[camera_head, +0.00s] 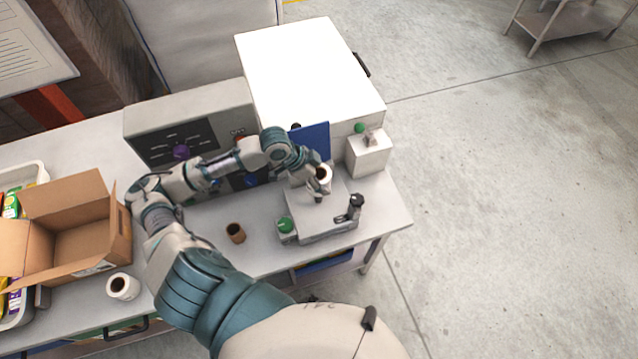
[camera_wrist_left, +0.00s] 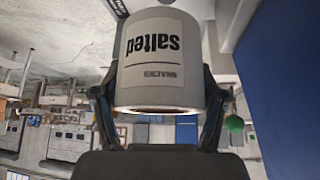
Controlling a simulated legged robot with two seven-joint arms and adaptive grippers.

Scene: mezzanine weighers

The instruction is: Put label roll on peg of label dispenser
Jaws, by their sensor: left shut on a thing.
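My left gripper (camera_head: 312,178) is shut on a white label roll (camera_head: 324,174), above the back of a grey flat device (camera_head: 330,212), which appears to be the label dispenser. In the left wrist view, the label roll (camera_wrist_left: 160,50) sits between both fingers of the left gripper (camera_wrist_left: 163,85), its printed label "Salted" upside down. The device has a green knob (camera_head: 285,225) at its left front and a black knob (camera_head: 356,201) at its right. I cannot make out the peg or whether the roll touches it. My right gripper is not in view.
A brown roll (camera_head: 236,232) and another white roll (camera_head: 122,286) stand on the table. An open cardboard box (camera_head: 75,235) is at left. A control panel (camera_head: 190,125), large white box (camera_head: 310,75), blue panel (camera_head: 312,140) and small white box (camera_head: 368,155) stand behind the device.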

